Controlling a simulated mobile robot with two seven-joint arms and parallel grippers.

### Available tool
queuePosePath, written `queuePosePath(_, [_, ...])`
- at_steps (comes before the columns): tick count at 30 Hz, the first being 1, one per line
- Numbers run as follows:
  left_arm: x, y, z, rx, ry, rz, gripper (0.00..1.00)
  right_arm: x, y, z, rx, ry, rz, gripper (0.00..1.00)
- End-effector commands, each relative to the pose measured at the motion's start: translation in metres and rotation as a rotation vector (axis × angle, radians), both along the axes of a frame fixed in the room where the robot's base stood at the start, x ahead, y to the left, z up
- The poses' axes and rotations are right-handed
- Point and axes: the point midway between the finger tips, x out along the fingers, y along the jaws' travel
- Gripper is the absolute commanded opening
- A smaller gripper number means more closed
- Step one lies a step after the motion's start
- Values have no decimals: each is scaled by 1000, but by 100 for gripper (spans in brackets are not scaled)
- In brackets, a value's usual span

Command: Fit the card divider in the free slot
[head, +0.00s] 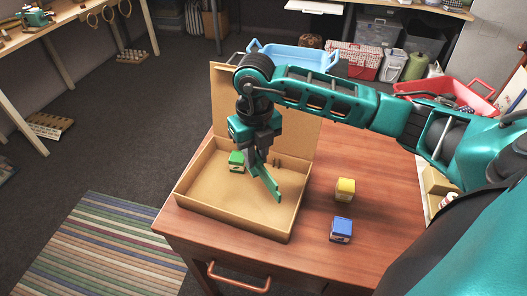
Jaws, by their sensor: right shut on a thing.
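A tan open-topped box (235,223) stands on the wooden desk with its lid (290,128) raised at the back. My right gripper (257,158) points down over the box and is shut on a thin green strip, which looks like the card divider (267,184). The divider is tilted, with its lower end slanting to the right. I cannot tell whether it touches the box floor. A small green block (236,158) is inside the box, left of the divider. Small dark fittings (277,162) show at the back wall; the free slot is not clear. My left gripper is out of view.
A yellow block (345,190) and a blue block (341,230) stand on the desk (310,265) right of the box. A blue tray (295,54) and a red tray (450,90) lie beyond. The desk front right is clear.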

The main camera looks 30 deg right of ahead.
Motion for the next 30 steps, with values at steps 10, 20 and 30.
queuePosePath(10, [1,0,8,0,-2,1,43,-2,-16,-10,-11,8,-717,0])
queuePosePath(20, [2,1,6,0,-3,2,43,-3,-19,-16,-13,7,-879,0])
queuePosePath(30, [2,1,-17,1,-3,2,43,-3,-19,-43,-13,9,-876,0])
